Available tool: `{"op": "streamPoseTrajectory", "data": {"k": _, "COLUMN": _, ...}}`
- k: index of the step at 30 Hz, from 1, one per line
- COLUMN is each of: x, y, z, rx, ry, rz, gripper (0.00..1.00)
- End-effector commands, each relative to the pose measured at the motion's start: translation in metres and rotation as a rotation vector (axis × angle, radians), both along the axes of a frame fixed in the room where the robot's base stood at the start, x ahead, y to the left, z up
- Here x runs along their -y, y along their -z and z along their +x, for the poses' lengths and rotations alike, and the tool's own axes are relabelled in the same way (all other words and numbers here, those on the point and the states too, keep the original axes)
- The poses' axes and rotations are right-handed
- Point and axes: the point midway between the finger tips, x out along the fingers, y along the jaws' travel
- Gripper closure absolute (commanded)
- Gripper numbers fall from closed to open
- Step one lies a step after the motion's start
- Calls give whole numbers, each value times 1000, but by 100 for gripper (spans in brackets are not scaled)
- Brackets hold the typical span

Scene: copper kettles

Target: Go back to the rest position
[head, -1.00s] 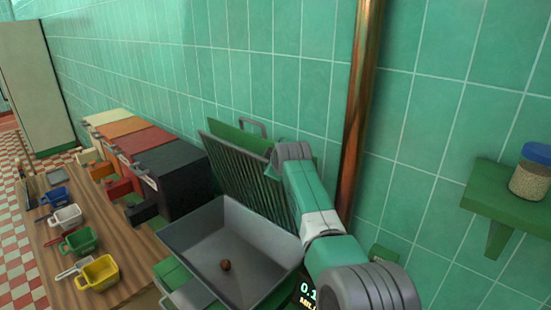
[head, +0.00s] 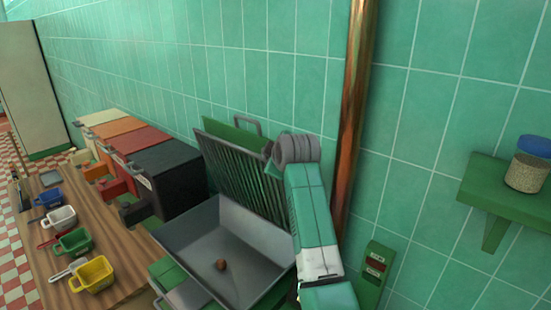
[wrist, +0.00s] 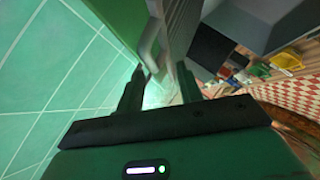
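My green and grey arm stands at the right of the grey tray in the head view, in front of the copper pipe. My gripper (wrist: 168,88) shows in the wrist view with its two dark fingers apart and nothing between them. A grey handle (wrist: 152,42) on a green panel (wrist: 110,18) lies just beyond the fingertips in that view; I cannot tell whether they touch. In the head view the gripper's fingers are not visible.
Coloured bins (head: 170,175) and small cups (head: 92,274) line the wooden counter (head: 128,240). A copper pipe (head: 352,110) and a green shelf (head: 505,190) are at the right.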

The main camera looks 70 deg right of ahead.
Motion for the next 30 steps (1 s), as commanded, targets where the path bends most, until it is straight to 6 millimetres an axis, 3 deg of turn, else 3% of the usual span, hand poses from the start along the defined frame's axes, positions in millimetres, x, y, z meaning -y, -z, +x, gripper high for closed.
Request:
{"op": "streamPoseTrajectory", "data": {"k": 17, "x": 0, "y": 0, "z": 0, "rx": 0, "ry": 0, "rz": 0, "gripper": 64}}
{"op": "streamPoseTrajectory", "data": {"k": 20, "x": -14, "y": -8, "z": 17, "rx": 30, "ry": -14, "rz": -15, "gripper": 64}}
{"op": "streamPoseTrajectory", "data": {"k": 23, "x": -62, "y": -31, "z": 64, "rx": 140, "ry": -57, "rz": -50, "gripper": 64}}
{"op": "streamPoseTrajectory", "data": {"k": 27, "x": -165, "y": -76, "z": 129, "rx": 367, "ry": -153, "rz": -83, "gripper": 64}}
{"op": "streamPoseTrajectory", "data": {"k": 29, "x": -213, "y": -94, "z": 149, "rx": 466, "ry": -201, "rz": -82, "gripper": 64}}
{"op": "streamPoseTrajectory", "data": {"k": 30, "x": -247, "y": -106, "z": 160, "rx": 533, "ry": -236, "rz": -77, "gripper": 64}}
